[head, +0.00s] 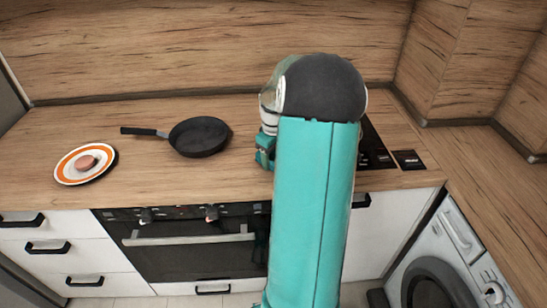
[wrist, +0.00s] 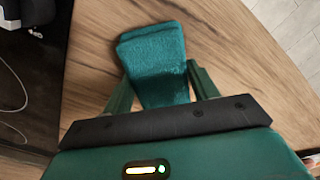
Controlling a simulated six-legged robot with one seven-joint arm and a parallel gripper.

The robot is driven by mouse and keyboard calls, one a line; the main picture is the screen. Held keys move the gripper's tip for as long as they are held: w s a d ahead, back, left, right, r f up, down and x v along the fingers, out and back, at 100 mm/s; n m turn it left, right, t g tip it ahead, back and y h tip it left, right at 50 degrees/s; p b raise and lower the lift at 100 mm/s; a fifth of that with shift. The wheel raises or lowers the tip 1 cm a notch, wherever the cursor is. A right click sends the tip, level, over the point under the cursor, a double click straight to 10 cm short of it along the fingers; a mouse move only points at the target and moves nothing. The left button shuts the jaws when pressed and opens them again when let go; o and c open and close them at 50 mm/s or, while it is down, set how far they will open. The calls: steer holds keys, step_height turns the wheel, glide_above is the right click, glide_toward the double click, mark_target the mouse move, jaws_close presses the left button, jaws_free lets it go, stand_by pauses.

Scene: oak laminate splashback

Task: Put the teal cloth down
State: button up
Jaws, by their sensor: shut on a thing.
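The teal cloth (wrist: 158,62) shows in the wrist view as a folded, fuzzy piece standing out from between the two fingers of my gripper (wrist: 160,82). The fingers are shut on it, one on each side. Wood worktop lies behind the cloth in that view; I cannot tell whether the cloth touches it. In the head view my teal arm hides the cloth and most of the gripper.
In the head view a black frying pan (head: 199,137) and an orange-ringed plate (head: 73,173) with a small brownish item (head: 87,162) stand on the worktop (head: 90,121). A dark hob (head: 376,150) is partly behind my arm. A washing machine (head: 452,262) is at right.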

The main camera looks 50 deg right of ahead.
mark_target(273, 156)
steer(key=shift+f, duration=0.25)
steer(key=shift+f, duration=0.15)
steer(key=o, duration=0.9)
step_height(273, 156, up, 12)
steer(key=shift+a+r, duration=0.1)
steer(key=shift+r, duration=0.15)
